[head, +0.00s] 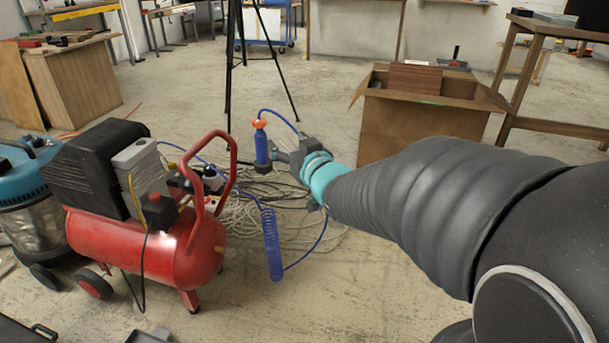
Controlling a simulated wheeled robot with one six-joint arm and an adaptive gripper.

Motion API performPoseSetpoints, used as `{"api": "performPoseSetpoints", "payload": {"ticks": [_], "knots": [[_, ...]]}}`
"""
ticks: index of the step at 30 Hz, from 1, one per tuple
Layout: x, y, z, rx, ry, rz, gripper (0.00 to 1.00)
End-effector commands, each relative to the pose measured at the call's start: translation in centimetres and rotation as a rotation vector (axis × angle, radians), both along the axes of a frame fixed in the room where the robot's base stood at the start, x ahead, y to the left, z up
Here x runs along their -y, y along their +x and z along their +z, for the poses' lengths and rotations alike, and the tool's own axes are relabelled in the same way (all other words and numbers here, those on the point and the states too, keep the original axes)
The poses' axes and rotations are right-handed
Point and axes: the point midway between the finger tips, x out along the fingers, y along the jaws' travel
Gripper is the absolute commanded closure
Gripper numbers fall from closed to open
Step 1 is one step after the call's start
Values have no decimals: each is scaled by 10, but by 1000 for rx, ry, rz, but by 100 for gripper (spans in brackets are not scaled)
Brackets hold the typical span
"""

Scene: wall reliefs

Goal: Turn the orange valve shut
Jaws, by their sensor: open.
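The orange valve (258,123) is a small orange piece on top of an upright blue cylinder (262,150), near the middle of the head view. A thin blue hose rises beside it and curves to the right. My gripper (273,158) is at the end of my arm, coming in from the right. It is open, small in the picture and close to the blue cylinder, below the orange valve. I cannot tell whether its fingers touch the cylinder or stand around it.
Loose cables (245,205) lie on the floor. A black tripod (229,80) stands behind, and an open cardboard box (415,125) is at the right.

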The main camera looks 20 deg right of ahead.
Motion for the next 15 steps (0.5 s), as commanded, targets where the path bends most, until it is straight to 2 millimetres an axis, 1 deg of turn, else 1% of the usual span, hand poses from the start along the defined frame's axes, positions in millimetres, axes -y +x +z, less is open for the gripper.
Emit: {"api": "performPoseSetpoints", "payload": {"ticks": [1,2,8,15], "knots": [[1,-3,5,-18,-7,-16,36],[2,-5,5,-30,-12,-28,36],[10,-19,8,-121,-38,-97,36],[16,-42,9,-239,-56,-165,36]]}}
